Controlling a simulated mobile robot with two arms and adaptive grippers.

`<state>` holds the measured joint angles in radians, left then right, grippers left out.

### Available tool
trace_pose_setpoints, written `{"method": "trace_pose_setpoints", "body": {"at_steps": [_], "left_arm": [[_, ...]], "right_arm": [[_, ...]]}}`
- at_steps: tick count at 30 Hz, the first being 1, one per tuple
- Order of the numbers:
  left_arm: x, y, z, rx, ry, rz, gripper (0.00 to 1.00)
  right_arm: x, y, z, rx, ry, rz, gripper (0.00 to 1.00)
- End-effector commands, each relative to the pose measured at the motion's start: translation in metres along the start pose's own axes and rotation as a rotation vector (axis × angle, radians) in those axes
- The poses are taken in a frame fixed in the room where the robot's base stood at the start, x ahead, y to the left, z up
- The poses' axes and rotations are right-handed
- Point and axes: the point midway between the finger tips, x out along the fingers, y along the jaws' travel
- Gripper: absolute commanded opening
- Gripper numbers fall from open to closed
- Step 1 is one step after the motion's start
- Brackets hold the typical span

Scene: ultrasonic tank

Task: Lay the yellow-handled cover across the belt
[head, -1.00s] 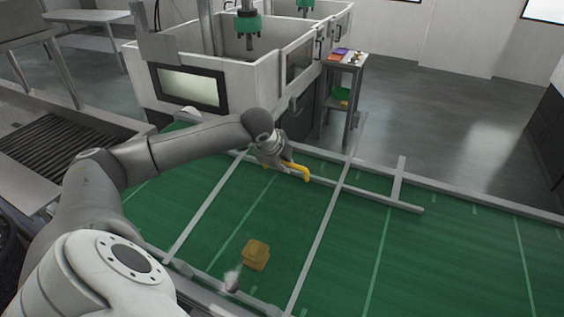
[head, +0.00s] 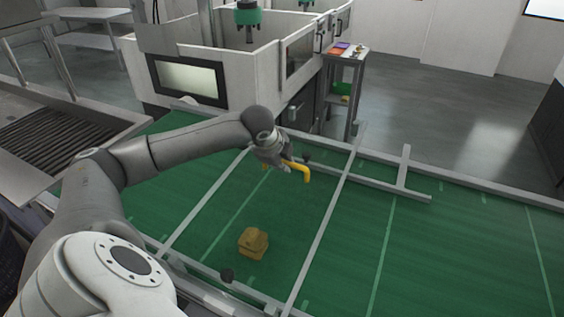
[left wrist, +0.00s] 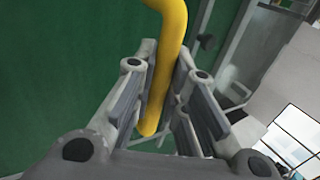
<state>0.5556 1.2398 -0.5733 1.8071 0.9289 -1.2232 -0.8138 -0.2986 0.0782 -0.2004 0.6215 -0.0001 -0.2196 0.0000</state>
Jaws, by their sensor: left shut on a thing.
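My left gripper (head: 285,166) is shut on the yellow handle (head: 306,173) of the cover, above the far part of the green belt (head: 338,265). In the left wrist view the yellow handle (left wrist: 171,45) runs between the two fingers of my left gripper (left wrist: 165,60), with green surface behind it. I cannot clearly make out the cover's body or tell its edges from the grey bars nearby. My right gripper is not in view.
A small brown box (head: 253,243) sits on the belt near its front edge. Grey bars (head: 325,222) run across and along the belt. The white tank (head: 225,62) stands behind, with a narrow side table (head: 343,62) at its right. The belt's right part is clear.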

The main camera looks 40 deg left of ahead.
Motion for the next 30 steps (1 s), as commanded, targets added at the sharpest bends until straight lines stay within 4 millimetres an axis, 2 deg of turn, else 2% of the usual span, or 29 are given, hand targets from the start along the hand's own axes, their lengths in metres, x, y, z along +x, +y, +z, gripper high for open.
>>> {"method": "trace_pose_setpoints", "body": {"at_steps": [5, 18, 30], "left_arm": [[-0.0027, -0.0033, 0.0001, -0.001, 0.001, -0.008, 0.00], [-0.0080, 0.0041, -0.0007, 0.003, 0.001, -0.008, 0.00], [-0.0081, 0.0058, -0.0016, 0.002, 0.004, -0.008, 0.00]], "right_arm": [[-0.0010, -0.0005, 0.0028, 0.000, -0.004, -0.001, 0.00], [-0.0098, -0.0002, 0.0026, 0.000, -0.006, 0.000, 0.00], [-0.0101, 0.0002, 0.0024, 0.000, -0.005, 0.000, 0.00]]}}
